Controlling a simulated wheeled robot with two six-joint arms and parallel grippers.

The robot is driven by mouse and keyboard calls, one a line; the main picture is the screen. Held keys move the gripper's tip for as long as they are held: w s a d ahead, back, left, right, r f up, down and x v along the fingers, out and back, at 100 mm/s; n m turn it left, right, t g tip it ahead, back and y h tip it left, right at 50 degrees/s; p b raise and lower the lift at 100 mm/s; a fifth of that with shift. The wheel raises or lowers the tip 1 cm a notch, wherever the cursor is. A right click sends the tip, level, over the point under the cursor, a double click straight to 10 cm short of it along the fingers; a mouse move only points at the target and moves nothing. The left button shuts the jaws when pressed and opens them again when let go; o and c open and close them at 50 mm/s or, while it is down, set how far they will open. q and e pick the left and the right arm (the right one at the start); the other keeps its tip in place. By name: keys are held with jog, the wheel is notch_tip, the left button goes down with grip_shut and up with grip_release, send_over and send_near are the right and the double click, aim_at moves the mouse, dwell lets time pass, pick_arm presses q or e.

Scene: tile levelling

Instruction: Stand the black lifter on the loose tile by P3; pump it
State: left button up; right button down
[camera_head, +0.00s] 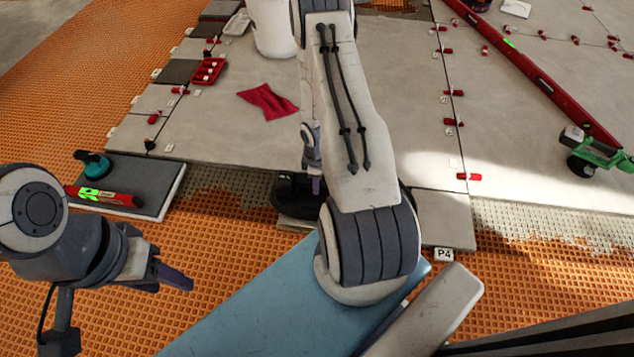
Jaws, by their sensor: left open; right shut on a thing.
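My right gripper (314,184) points down in the middle of the view, partly behind my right arm. It is shut on the black lifter (289,191), of which only a dark part shows beside the fingers. The lifter is low, over a small grey tile (295,222) at the edge of the tiled floor; whether its base rests flat there is hidden. My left gripper (174,277) is open and empty over the orange mat at the lower left. A P4 tag (443,254) shows right of my arm; no P3 tag can be read.
A dark tile (146,199) at left carries a teal-and-black suction cup (95,166) and a short red level (104,195). A red cloth (268,101), red tray (208,71) and white bucket (272,30) stand beyond. A long red bar (540,75) and green tool (600,155) lie right.

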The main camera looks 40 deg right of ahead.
jog(key=shift+f+b, duration=0.4)
dwell(0.7)
jog(key=c, duration=0.6)
grip_release()
jog(key=shift+o, duration=0.2)
jog(key=shift+r, duration=0.1)
